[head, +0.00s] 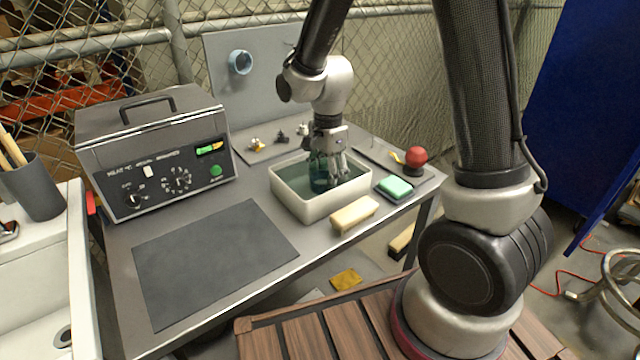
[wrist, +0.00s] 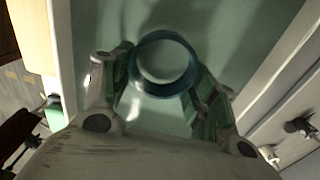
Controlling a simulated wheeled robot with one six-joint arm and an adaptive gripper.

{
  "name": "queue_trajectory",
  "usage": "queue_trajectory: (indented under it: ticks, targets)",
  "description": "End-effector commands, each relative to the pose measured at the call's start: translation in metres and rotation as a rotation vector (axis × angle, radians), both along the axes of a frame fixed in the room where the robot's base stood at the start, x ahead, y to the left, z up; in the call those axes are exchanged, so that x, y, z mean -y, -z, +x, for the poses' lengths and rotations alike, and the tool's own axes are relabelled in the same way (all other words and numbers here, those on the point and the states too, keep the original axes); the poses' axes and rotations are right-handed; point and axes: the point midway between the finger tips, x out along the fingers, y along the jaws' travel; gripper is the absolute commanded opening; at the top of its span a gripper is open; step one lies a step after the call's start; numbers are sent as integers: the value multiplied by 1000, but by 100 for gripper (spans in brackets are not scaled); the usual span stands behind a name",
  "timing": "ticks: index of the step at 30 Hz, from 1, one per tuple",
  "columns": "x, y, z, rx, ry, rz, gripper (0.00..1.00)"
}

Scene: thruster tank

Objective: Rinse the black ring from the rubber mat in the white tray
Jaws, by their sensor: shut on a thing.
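The white tray (head: 302,208) stands on the grey bench and holds greenish liquid. My gripper (head: 328,178) points down into it, its fingers low inside the tray walls. In the wrist view my gripper (wrist: 164,75) is shut on the ring (wrist: 170,89), with a finger at each side. The ring looks dark blue-green there, and its open hole faces the camera. The tray's pale wall shows on both sides. In the head view the fingers and liquid make the ring hard to pick out. The dark rubber mat (head: 210,262) lies flat and bare at the front left.
A cream block (head: 354,214) and a green sponge (head: 394,188) sit close to the tray's front and right. A red knob (head: 415,157) stands at the right. A grey control box (head: 155,155) fills the back left. Small parts (head: 281,137) lie behind the tray.

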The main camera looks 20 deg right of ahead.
Motion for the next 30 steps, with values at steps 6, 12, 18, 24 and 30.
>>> queue_trajectory:
  ticks: [6,12,18,24,30]
  targets:
    - [5,0,2,0,1,0,40]
    - [5,-10,2,2,0,1,40]
    - [5,-27,2,2,0,1,40]
    - [5,-45,2,3,0,1,40]
    - [5,-63,2,1,0,0,40]
